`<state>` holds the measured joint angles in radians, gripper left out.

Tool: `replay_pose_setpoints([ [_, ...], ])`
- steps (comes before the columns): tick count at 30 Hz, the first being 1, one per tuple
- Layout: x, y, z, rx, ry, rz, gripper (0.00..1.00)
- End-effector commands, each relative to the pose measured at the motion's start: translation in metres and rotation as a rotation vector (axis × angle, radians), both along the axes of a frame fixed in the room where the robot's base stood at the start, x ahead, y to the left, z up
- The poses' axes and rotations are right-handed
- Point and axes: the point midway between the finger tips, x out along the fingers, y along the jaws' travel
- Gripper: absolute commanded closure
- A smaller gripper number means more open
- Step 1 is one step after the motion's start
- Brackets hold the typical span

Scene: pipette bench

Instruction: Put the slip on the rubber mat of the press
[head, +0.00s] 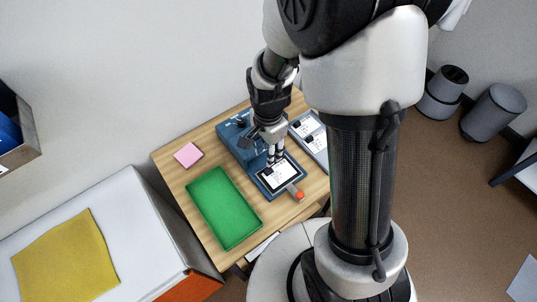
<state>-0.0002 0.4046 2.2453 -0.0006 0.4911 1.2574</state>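The blue press (236,133) stands on the wooden table, with a lever ending in an orange-red knob (300,195) at its front right. A white slip (278,177) with a dark block mark at its left corner lies over the press's black rubber mat (296,167). Dark mat edges show around the slip. My gripper (275,160) points down at the slip's far edge. Its fingers are close together, and I cannot tell whether they touch or pinch the slip. The arm hides part of the press.
A grey tray (322,155) with white slips lies right of the press, partly behind my arm. A green tray (226,236) fills the table's front left. A pink pad (188,155) lies at the back left. A white cabinet with a yellow cloth (66,262) stands left.

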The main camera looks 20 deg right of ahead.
Motion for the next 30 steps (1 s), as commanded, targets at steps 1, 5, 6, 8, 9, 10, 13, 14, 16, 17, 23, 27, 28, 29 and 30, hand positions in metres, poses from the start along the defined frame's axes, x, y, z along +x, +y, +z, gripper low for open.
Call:
replay_pose_setpoints([
  [1, 0.001, 0.000, 0.009, 0.000, -0.003, 0.000, 0.67],
  [5, 0.000, 0.000, 0.020, 0.000, -0.002, 0.003, 0.67],
  [6, 0.000, 0.000, 0.024, 0.000, -0.006, 0.011, 0.67],
  [8, -0.001, 0.000, 0.034, -0.001, -0.017, 0.039, 0.67],
  [9, -0.002, 0.000, 0.044, -0.001, -0.031, 0.072, 0.67],
  [10, -0.004, 0.000, 0.053, -0.003, -0.044, 0.104, 0.67],
  [13, -0.014, 0.000, 0.093, -0.013, -0.098, 0.255, 0.67],
  [14, -0.019, 0.000, 0.106, -0.018, -0.116, 0.308, 0.67],
  [16, -0.034, 0.000, 0.134, -0.036, -0.156, 0.441, 0.67],
  [17, -0.041, 0.000, 0.146, -0.046, -0.174, 0.497, 0.67],
  [23, -0.093, -0.001, 0.204, -0.131, -0.278, 0.865, 0.67],
  [27, -0.126, -0.001, 0.225, -0.197, -0.324, 1.069, 0.67],
  [28, -0.131, -0.001, 0.227, -0.210, -0.330, 1.103, 0.67],
  [29, -0.135, -0.001, 0.229, -0.221, -0.336, 1.133, 0.67],
  [30, -0.141, -0.001, 0.231, -0.233, -0.341, 1.167, 0.67],
])
